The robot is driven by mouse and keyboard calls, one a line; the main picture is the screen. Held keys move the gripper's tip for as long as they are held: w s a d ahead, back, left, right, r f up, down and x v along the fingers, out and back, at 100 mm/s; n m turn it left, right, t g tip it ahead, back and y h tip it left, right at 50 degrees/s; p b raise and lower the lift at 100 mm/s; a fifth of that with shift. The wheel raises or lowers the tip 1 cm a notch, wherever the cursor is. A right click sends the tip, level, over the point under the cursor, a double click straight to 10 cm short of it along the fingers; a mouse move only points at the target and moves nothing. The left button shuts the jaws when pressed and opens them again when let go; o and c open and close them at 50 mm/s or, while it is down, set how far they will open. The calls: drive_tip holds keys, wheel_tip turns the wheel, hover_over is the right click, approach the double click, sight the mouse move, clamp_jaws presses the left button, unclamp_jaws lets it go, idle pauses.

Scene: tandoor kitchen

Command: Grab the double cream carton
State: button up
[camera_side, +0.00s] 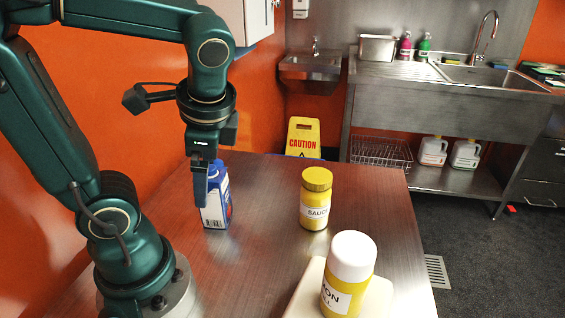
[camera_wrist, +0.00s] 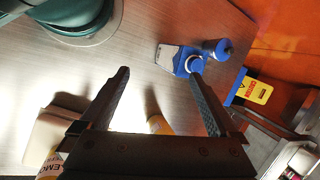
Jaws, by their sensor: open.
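A white and blue carton (camera_side: 216,212), which I take to be the double cream, stands upright on the metal table in the side view; its label is too small to read. In the wrist view the carton (camera_wrist: 168,57) shows its blue cap beside the right fingertip. My gripper (camera_side: 200,200) points down, open, with a finger in front of the carton in the side view, hiding part of it. In the wrist view my gripper (camera_wrist: 160,76) has its fingers wide apart with nothing between the tips; the carton is beyond them. I cannot tell whether they touch it.
A dark blue cylinder (camera_wrist: 218,47) stands close to the carton. A yellow sauce jar (camera_side: 314,213) is to the right. A white-capped yellow lemon bottle (camera_side: 348,262) stands on a cream board (camera_side: 306,290) in front. A caution sign (camera_side: 303,139) is beyond the table (camera_side: 265,250).

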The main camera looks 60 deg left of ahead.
sight(214, 169)
drive_tip(key=a+m+g+y, duration=0.1)
drive_tip(key=w+a+m+g+y, duration=0.1)
drive_tip(key=a+g, duration=0.1)
drive_tip(key=w+a+m+g+y, duration=0.1)
drive_tip(key=shift+a+f+y, duration=0.3)
drive_tip(key=shift+a+y, duration=0.1)
drive_tip(key=f+g, duration=0.1)
drive_tip(key=w+a+f+m+y, duration=0.1)
drive_tip(key=w+f+m+g+y, duration=0.1)
drive_tip(key=shift+a+g, duration=0.25)
drive_tip(key=shift+g, duration=0.05)
drive_tip(key=shift+s+f+m, duration=0.1)
drive_tip(key=shift+f+m, duration=0.2)
drive_tip(key=shift+f, duration=0.15)
drive_tip(key=shift+s+a+f, duration=0.1)
drive_tip(key=shift+a, duration=0.05)
drive_tip(key=shift+x, duration=2.3)
drive_tip(key=shift+s, duration=0.1)
clamp_jaws()
